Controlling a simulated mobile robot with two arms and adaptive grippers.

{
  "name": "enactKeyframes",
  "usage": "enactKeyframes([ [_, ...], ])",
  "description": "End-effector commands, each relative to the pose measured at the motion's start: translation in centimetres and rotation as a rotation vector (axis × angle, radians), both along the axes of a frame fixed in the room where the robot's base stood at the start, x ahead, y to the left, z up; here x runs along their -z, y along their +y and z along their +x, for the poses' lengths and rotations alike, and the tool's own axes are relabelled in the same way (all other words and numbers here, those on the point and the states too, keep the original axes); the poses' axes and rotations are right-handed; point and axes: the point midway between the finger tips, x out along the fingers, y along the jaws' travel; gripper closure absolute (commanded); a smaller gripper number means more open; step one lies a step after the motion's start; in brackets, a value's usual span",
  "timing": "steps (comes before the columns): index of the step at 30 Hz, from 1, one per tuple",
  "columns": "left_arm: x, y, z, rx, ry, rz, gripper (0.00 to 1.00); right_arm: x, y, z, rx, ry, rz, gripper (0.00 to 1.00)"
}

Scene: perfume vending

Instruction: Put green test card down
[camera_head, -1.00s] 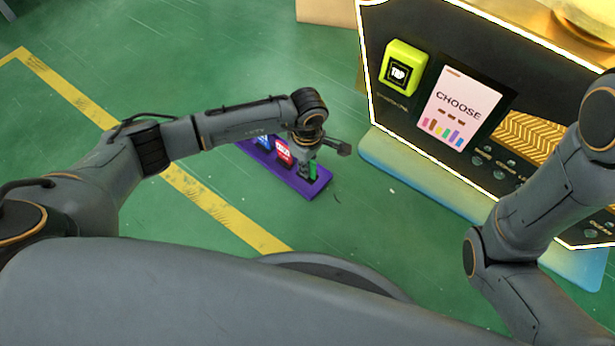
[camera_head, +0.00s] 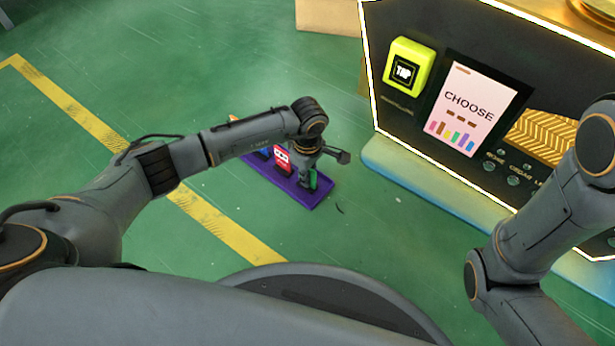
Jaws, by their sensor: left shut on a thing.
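The green test card (camera_head: 313,179) is a small upright piece at the right end of a purple holder (camera_head: 318,193). My left gripper (camera_head: 309,178) points down over that end of the holder and is shut on the green card. The gripper hides part of the card, and I cannot tell whether the card's lower edge touches the holder. A red card (camera_head: 282,159) and a blue card (camera_head: 263,153) stand in the holder to the left. My right arm comes in at the right, but its gripper is outside the picture.
A black vending machine with a yellow-green TAP reader (camera_head: 408,66) and a CHOOSE screen (camera_head: 465,108) stands to the right, on a pale blue base (camera_head: 400,168). A yellow floor line (camera_head: 222,228) runs left of the holder. Green floor (camera_head: 180,60) is clear behind.

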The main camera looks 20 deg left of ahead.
Motion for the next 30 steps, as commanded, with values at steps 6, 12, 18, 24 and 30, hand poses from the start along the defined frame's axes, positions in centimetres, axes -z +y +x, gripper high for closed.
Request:
enactKeyframes([
  [6, 0.3, 0.0, 0.0, 0.0, -0.001, 0.0, 0.79, 0.2, 0.0, 0.0, 0.0, -0.001, 0.0, 1.0],
  [12, 0.3, 0.0, 0.0, -0.001, 0.0, 0.0, 0.71, 0.2, 0.0, 0.0, 0.0, -0.001, 0.0, 1.0],
  [18, 0.1, 0.0, 0.0, 0.0, 0.0, 0.0, 0.71, 0.0, 0.0, 0.0, 0.0, -0.001, 0.0, 1.0],
  [24, -1.4, 0.1, 0.0, -0.001, -0.001, 0.001, 0.71, -1.3, 0.0, 0.0, 0.001, 0.0, 0.0, 1.0],
  [30, -4.7, 0.0, 0.1, 0.001, -0.003, 0.001, 0.71, -3.9, 0.0, 0.0, 0.001, 0.0, 0.0, 1.0],
])
